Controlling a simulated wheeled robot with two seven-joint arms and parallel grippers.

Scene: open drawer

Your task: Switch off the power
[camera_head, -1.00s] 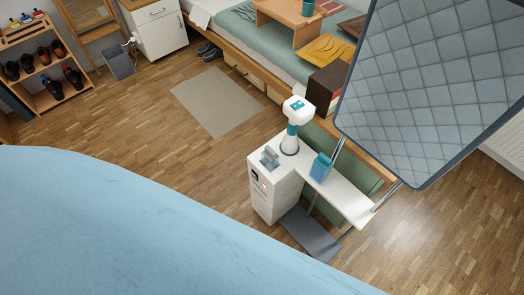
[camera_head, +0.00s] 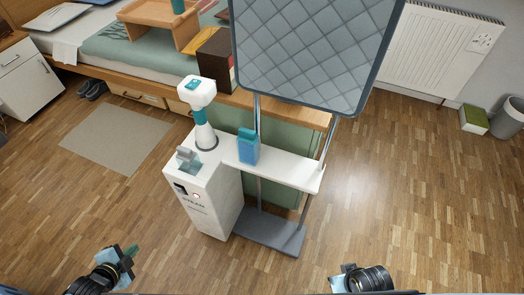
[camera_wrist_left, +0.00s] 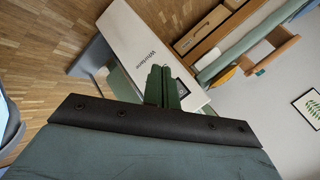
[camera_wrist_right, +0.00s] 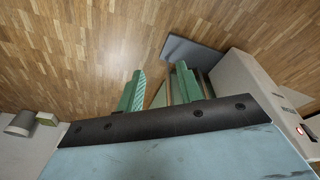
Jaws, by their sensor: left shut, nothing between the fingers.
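The white steamer unit (camera_head: 212,212) stands upright on the floor with lettering on its front. Near the top of that front are a small dark part (camera_head: 181,188) and a small white round part (camera_head: 196,195); I cannot tell the switch's position. In the right wrist view a small red light (camera_wrist_right: 300,130) glows on the unit. My left gripper (camera_head: 131,253) is shut and empty, left of and in front of the unit. In the left wrist view its fingertips (camera_wrist_left: 163,70) overlap the unit's image beside a dark square part. My right gripper (camera_wrist_right: 157,76) is open and empty over the floor.
A white shelf (camera_head: 285,173) with a blue bottle (camera_head: 248,150) adjoins the unit, below a quilted board (camera_head: 310,50). A steamer head (camera_head: 197,93) stands on top. A grey foot plate (camera_head: 268,232) lies low. The wooden floor in front is clear.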

